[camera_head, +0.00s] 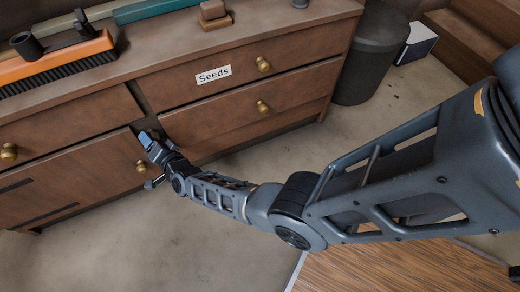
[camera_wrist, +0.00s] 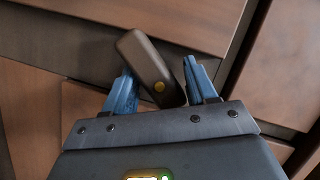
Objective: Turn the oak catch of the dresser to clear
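The oak catch (camera_wrist: 148,62) shows in the wrist view as a short, dark brown bar with a brass-coloured pivot near its lower end. It is mounted on the dresser front and stands tilted, its upper end leaning left. My gripper (camera_wrist: 158,70) has its blue fingers spread on either side of the catch. The left finger is close to the bar, and a gap shows at the right finger; I cannot tell whether either touches. In the head view, my gripper (camera_head: 149,141) is at the front of the brown dresser (camera_head: 225,112), between the drawers and the left door, largely hiding the catch.
The dresser's left door (camera_head: 85,178) has a brass knob (camera_head: 142,166) close to my gripper. A drawer labelled Seeds (camera_head: 213,75) is above right. An orange brush (camera_head: 55,60) and a wooden block (camera_head: 213,14) lie on top. A dark bin (camera_head: 366,65) stands right. Floor in front is clear.

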